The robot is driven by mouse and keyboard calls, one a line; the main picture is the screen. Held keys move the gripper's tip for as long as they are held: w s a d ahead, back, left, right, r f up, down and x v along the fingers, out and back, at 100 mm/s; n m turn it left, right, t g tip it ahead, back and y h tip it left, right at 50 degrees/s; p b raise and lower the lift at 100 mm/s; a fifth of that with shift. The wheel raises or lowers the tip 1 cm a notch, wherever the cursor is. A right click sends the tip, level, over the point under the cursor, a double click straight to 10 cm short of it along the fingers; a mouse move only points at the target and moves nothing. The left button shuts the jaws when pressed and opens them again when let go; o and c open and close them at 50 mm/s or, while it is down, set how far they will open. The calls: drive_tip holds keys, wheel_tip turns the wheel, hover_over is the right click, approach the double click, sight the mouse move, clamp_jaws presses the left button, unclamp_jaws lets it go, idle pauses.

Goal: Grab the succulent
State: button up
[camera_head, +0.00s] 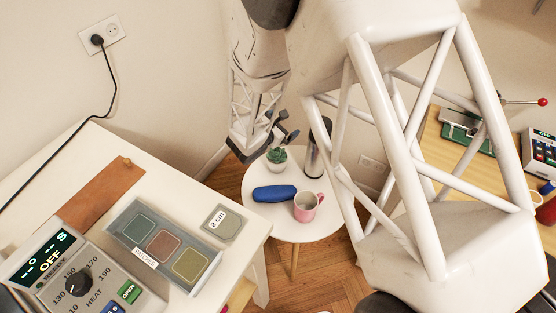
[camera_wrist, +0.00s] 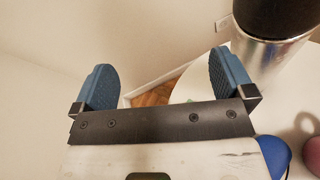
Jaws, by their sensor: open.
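The succulent (camera_head: 277,155) is a small green plant in a white pot on the round white side table (camera_head: 315,232). In the head view my gripper (camera_head: 286,133) is at the succulent, just above it at the back of the table. In the wrist view my gripper (camera_wrist: 165,88) is open, its two blue-padded fingers apart with nothing clearly between them. The succulent is mostly hidden in the wrist view; only a faint greenish patch shows near the right finger.
A dark and silver tumbler (camera_head: 318,150) stands right of the succulent, close to my right finger in the wrist view (camera_wrist: 268,50). A blue case (camera_head: 274,193) and a pink mug (camera_head: 307,206) are in front. A white worktable (camera_head: 240,245) is at left.

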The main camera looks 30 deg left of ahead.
sight(272, 163)
drive_tip(key=s+f+n, duration=0.1)
drive_tip(key=s+f, duration=0.1)
drive_tip(key=f, duration=0.2)
drive_tip(key=s+f+n+y, duration=0.1)
drive_tip(key=s+f+n, duration=0.1)
drive_tip(key=f, duration=0.3)
drive_tip(key=s+a+f+n+g+y, duration=0.1)
drive_tip(key=s+f+n, duration=0.1)
drive_tip(key=s+f, duration=0.2)
drive_tip(key=shift+s+f, duration=0.2)
drive_tip(key=shift+f, duration=0.55)
drive_tip(key=shift+x, duration=2.5)
drive_tip(key=shift+a, duration=0.1)
drive_tip(key=shift+c, duration=0.3)
drive_tip(key=c, duration=0.8)
drive_tip(key=shift+r, duration=0.15)
drive_tip(key=shift+c, duration=0.2)
drive_tip(key=shift+r, duration=4.9)
